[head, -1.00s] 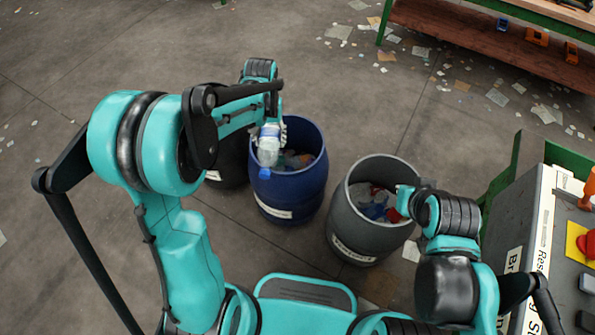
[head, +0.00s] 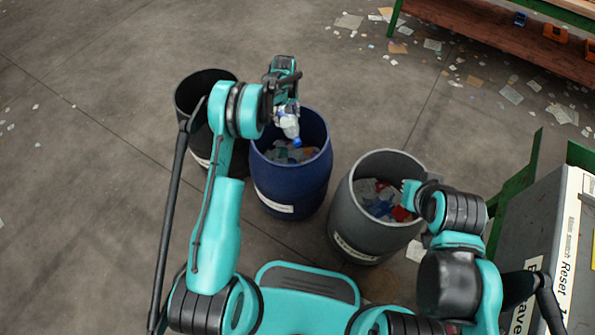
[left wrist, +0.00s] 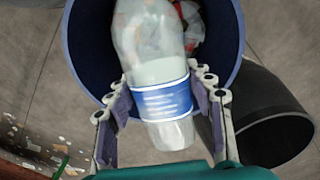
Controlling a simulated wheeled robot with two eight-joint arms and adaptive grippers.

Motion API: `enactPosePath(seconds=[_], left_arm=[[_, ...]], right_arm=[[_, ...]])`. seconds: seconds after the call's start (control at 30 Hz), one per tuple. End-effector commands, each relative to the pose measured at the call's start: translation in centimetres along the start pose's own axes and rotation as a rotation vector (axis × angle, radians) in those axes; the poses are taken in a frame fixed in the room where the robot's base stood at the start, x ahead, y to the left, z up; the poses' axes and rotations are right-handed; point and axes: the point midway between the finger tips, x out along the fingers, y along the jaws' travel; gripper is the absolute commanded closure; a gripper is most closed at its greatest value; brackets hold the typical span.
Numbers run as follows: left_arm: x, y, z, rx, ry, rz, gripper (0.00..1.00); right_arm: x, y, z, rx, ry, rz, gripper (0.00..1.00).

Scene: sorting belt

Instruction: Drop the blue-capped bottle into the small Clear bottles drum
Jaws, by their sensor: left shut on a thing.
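A clear bottle (head: 289,124) with a blue cap (head: 297,142) hangs tilted, cap down, over the mouth of the blue drum (head: 290,187). My left gripper (head: 285,107) is shut on it; the left wrist view also shows the bottle (left wrist: 150,45), with a blue label, between both fingers (left wrist: 165,115). Its cap is not seen there. The blue drum holds some clear and coloured waste. The white labels on the drums are too small to read surely. My right gripper (head: 408,196) is at the rim of the grey drum (head: 350,215); its fingers are not clear.
A black drum (head: 190,100) stands left of the blue one, partly behind my left arm. The grey drum holds red, blue and clear waste. A grey labelled unit (head: 565,240) stands at the right, a green-framed bench (head: 470,40) at the back. Litter lies on the floor.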

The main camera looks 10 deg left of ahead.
Motion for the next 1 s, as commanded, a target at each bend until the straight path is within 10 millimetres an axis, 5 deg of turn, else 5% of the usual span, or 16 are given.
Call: enactPosePath(seconds=[0.3,0.63,0.67,0.73,1.0], left_arm=[[3.9,0.0,0.0,0.001,0.0,0.0,0.65],[4.3,0.0,0.0,0.002,0.0,0.0,0.65],[4.3,0.0,0.0,0.002,0.0,0.0,0.42],[4.3,0.0,0.0,0.002,0.0,0.0,0.24],[4.2,0.0,0.0,0.002,0.0,0.0,0.23]], right_arm=[[1.4,0.0,1.0,0.0,0.0,0.0,1.0],[1.4,0.0,1.0,0.0,0.0,0.0,1.0],[1.4,0.0,1.0,0.0,0.0,0.0,1.0],[1.4,0.0,1.0,0.0,0.0,0.0,1.0],[1.4,0.0,1.0,0.0,0.0,0.0,1.0]])
